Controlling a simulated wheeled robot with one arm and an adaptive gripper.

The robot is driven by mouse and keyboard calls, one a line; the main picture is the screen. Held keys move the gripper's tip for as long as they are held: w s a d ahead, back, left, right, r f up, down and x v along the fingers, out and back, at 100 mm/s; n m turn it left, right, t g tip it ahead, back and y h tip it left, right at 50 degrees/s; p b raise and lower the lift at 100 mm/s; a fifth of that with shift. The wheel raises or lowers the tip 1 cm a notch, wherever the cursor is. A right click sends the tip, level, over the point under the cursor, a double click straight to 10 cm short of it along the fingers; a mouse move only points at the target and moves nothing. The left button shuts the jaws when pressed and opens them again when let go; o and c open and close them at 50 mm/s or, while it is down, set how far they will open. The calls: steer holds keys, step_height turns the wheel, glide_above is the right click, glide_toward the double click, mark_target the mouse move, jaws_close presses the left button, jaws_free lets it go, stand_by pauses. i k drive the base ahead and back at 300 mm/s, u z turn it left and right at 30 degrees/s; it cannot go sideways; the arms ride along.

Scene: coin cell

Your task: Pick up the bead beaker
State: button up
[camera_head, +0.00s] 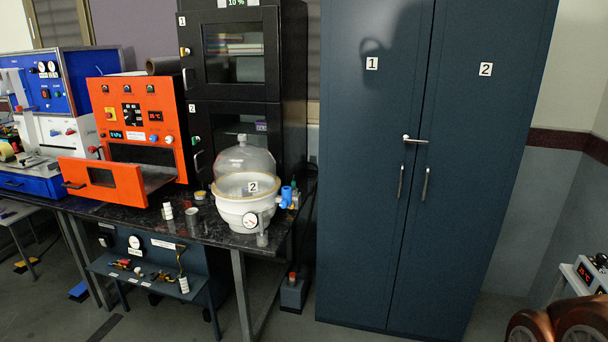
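I cannot tell for sure which vessel is the bead beaker. Several small vessels stand on the dark bench (110,208), in front of the orange oven and left of the white desiccator. They include a grey cup (193,218), a white stacked piece (167,211) and a small cup with a yellowish top (200,197). A small clear vessel (262,239) shows at the desiccator's front, near the bench edge. No beads can be made out at this size. My gripper is not in view.
The orange oven (135,100) has its door (102,178) open over the bench. The domed desiccator (240,208) stands at the bench's right end. A black two-door unit (235,65) stands behind. A tall blue cabinet (385,200) is shut. A low shelf (150,282) holds tools.

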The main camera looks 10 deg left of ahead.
mark_target(168, 213)
steer(key=u, duration=0.4)
steer(key=i, duration=1.65)
steer(key=u, duration=1.75)
steer(key=i, duration=1.05)
steer(key=u, duration=1.05)
steer(key=i, duration=0.25)
steer(key=u, duration=0.1)
